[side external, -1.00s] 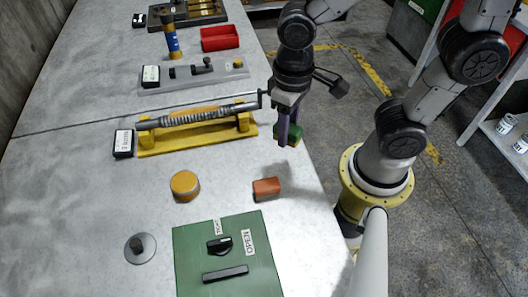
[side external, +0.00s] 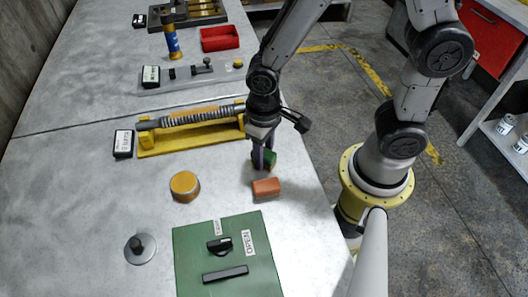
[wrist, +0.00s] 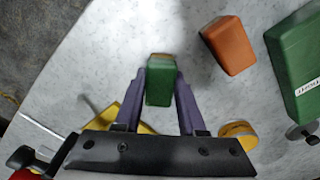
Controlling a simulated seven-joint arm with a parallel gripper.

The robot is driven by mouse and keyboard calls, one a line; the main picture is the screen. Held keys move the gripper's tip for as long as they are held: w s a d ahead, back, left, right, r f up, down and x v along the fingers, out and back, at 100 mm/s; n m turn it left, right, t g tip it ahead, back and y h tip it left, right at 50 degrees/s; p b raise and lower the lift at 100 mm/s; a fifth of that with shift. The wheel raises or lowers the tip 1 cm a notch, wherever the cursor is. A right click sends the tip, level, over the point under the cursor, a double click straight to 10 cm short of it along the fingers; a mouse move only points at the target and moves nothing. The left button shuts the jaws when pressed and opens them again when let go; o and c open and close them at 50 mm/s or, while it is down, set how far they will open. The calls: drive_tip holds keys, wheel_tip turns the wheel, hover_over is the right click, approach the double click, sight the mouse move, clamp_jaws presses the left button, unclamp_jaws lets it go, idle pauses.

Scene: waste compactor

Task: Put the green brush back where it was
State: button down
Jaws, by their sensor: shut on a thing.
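The green brush (side external: 270,158) is between the fingers of my gripper (side external: 262,166). In the side view it is partly hidden by the purple fingers. In the wrist view the green brush (wrist: 159,84) shows its green top and a tan strip at its far edge, with a finger on each side. My gripper (wrist: 159,80) is shut on it, over the table's right part, just behind an orange-brown block (side external: 266,187). I cannot tell whether the brush touches the table.
A round orange-topped tin (side external: 185,185) stands left of the block. A green panel (side external: 228,262) with a knob and handle lies in front. A yellow stand (side external: 190,142) with a spring rod is behind. A red tray (side external: 220,38) is farther back. Bare table lies around the brush.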

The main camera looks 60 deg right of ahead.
drive_tip(key=shift+f, duration=0.2)
drive_tip(key=c, duration=0.5)
unclamp_jaws()
drive_tip(key=shift+r, duration=0.1)
wheel_tip(320, 180, up, 12)
drive_tip(key=s+d+r+t, duration=0.5)
drive_tip(key=s+d+r, duration=0.2)
drive_tip(key=d, duration=0.3)
drive_tip(key=shift+s+d+r+t, duration=0.15)
drive_tip(key=shift+s+r+t, duration=0.15)
drive_tip(key=shift+r, duration=0.05)
